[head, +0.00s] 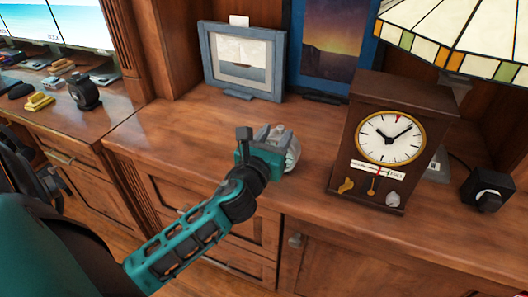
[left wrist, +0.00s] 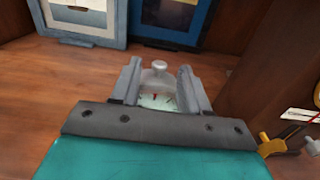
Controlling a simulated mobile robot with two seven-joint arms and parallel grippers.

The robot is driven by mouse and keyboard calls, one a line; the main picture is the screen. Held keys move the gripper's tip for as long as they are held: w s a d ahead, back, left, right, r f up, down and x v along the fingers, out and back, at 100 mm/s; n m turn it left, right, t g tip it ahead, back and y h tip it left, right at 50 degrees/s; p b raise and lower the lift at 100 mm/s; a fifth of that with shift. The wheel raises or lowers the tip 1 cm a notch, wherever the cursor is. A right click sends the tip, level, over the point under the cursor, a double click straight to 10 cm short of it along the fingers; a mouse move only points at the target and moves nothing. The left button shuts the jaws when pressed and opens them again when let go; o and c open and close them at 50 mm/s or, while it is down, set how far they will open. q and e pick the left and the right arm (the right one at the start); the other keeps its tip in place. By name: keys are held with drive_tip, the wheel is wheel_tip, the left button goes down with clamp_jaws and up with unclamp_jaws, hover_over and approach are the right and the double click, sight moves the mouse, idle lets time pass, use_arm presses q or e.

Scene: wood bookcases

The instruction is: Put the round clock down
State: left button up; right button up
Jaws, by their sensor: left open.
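The round clock is a small clear, glassy piece with a pale dial; in the head view the clock (head: 293,154) shows at the counter's front, partly hidden behind my left gripper (head: 272,138). In the left wrist view the clock (left wrist: 157,100) sits between the two grey fingers of the gripper (left wrist: 157,84), with a rounded knob on top and a red mark on its dial. The fingers are open around it. Its base is hidden, so its contact with the wooden counter (head: 190,130) cannot be seen. My right gripper is not in view.
A tall dark wooden clock (head: 391,142) stands to the right. A framed sailboat picture (head: 242,62) and a blue-framed picture (head: 330,45) stand behind. A stained-glass lamp (head: 455,35) and a black knobbed box (head: 487,188) are at the right. The counter left of the gripper is clear.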

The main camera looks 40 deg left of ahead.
use_arm(q)
drive_tip(key=v, duration=1)
drive_tip(key=s+d+f+n+g+h, duration=0.2)
drive_tip(key=d+f+n, duration=0.2)
drive_tip(key=n, duration=0.6)
drive_tip(key=s+d+f+n+g+h, duration=0.2)
drive_tip(key=d+f+n, duration=0.2)
drive_tip(key=f+n, duration=0.5)
drive_tip(key=s+d+f+n+g+h, duration=0.2)
drive_tip(key=f+n, duration=0.4)
drive_tip(key=n, duration=0.5)
drive_tip(key=shift+d+f+n+g+h+b, duration=0.15)
drive_tip(key=shift+d+n+g+h+b, duration=0.15)
drive_tip(key=shift+d+h+b, duration=0.45)
use_arm(e)
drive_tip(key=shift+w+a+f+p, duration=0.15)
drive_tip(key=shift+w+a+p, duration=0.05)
drive_tip(key=shift+p, duration=0.1)
use_arm(q)
drive_tip(key=shift+d, duration=0.15)
